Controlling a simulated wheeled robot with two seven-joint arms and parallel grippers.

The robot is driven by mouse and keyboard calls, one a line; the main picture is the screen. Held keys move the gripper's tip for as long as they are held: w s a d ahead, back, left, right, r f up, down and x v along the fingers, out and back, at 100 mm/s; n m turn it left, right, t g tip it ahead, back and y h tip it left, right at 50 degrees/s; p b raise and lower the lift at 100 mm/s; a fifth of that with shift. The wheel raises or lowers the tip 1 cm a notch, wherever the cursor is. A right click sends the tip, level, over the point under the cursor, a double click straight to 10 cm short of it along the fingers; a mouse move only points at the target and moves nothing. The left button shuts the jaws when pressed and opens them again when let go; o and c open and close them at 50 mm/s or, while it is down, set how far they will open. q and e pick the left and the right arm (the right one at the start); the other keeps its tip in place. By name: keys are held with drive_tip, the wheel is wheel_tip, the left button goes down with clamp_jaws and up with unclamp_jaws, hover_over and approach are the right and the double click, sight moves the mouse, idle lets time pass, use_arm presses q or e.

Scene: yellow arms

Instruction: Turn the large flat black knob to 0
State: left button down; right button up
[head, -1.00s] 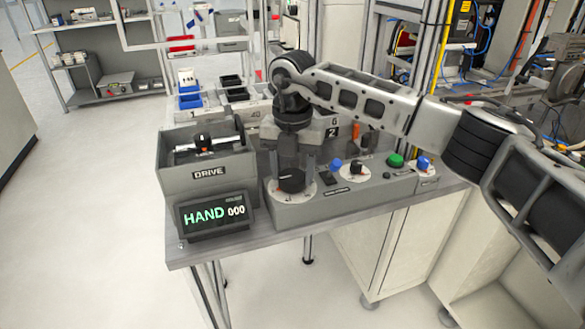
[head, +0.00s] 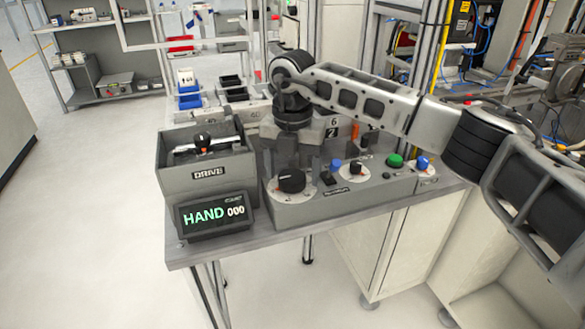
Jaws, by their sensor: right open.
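The large flat black knob (head: 292,180) sits on a round white dial (head: 291,195) at the left end of the grey control panel (head: 330,206). The dial's markings are too small to read, so I cannot tell its setting. My right gripper (head: 297,157) points down just behind the knob, its fingers apart and empty. Its fingers look clear of the knob, though the exact gap is hard to judge. My left gripper is out of view.
Right of the knob are a blue button (head: 336,165), a smaller black knob (head: 356,168), a green button (head: 395,160) and a blue knob (head: 422,162). The grey DRIVE box (head: 209,174) stands left. Bins (head: 190,97) lie behind. The bench's front edge (head: 230,251) is clear.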

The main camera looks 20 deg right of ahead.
sight(292, 175)
wheel_tip(292, 175, up, 16)
drive_tip(key=shift+b, duration=0.45)
